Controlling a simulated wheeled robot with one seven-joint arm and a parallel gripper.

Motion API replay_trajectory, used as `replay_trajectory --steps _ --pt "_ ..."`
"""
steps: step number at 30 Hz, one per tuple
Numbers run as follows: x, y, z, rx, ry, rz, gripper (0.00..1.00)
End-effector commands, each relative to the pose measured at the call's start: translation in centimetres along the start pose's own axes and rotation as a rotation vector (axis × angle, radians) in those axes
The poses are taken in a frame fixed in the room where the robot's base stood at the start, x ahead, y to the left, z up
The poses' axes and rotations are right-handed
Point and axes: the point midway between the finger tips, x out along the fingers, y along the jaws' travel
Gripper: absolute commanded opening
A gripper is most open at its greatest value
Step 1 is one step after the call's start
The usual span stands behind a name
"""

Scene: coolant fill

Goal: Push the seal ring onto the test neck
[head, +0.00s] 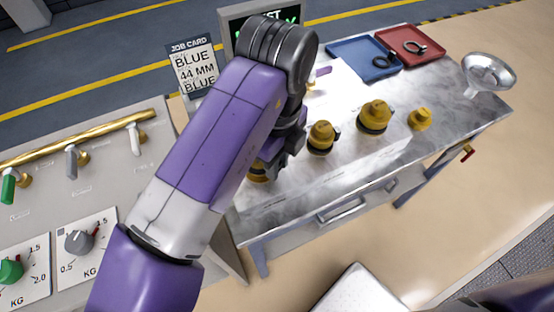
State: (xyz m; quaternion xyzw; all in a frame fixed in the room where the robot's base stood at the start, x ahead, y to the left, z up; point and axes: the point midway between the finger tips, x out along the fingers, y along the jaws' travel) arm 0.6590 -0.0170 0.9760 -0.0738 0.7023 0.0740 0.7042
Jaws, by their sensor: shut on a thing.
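My gripper (284,146) is low over the left part of the metal bench, mostly hidden behind my purple arm. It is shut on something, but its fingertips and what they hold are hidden. Yellow necks with dark bases stand on the bench: one partly behind my arm (258,174), one in the middle (322,137) and a larger one (375,115). I cannot tell which is the test neck. A dark ring (385,62) lies in the blue tray and another ring (414,48) in the red tray. Whether a seal ring is in my gripper cannot be seen.
A small yellow piece (420,119) and a metal bowl (489,73) are on the bench (410,158) to the right. A job card (193,66) reading "BLUE 44 MM BLUE" and a screen (240,22) stand behind. A panel with valves and dials (85,190) is at left.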

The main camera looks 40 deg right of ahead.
Motion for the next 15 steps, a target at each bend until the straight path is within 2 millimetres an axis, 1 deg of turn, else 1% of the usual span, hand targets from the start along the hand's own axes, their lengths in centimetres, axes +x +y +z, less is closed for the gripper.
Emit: replay_trajectory --steps 15 --pt "1.3 0.0 0.0 0.000 0.000 0.000 0.00"
